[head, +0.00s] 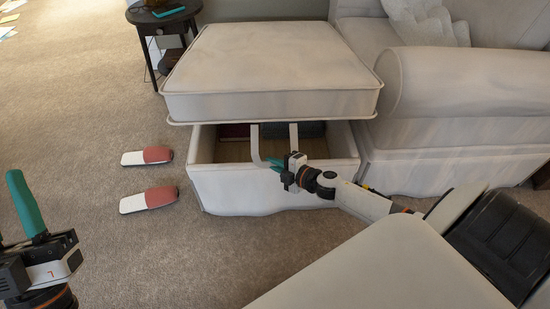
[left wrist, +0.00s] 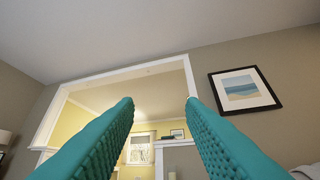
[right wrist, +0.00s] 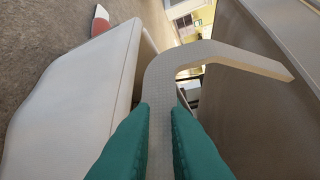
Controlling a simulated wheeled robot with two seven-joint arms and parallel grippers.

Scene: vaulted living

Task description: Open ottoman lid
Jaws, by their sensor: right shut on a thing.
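The ottoman is a pale upholstered box (head: 262,190) with a thick cushioned lid (head: 272,60). The lid is raised above the box with a dark gap at the front, where a wooden interior shows. A pale curved strap or handle (head: 256,147) hangs from the lid's front; it also shows in the right wrist view (right wrist: 205,52). My right gripper (head: 283,164) is at the front of the box, its teal fingers shut on the handle. My left gripper (head: 22,205) is at the lower left, away from the ottoman; its fingers are apart with nothing between them in the left wrist view (left wrist: 160,140).
A dark round side table (head: 163,20) stands behind left. A pale armchair (head: 460,95) is close on the right. Carpet at left is mostly clear.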

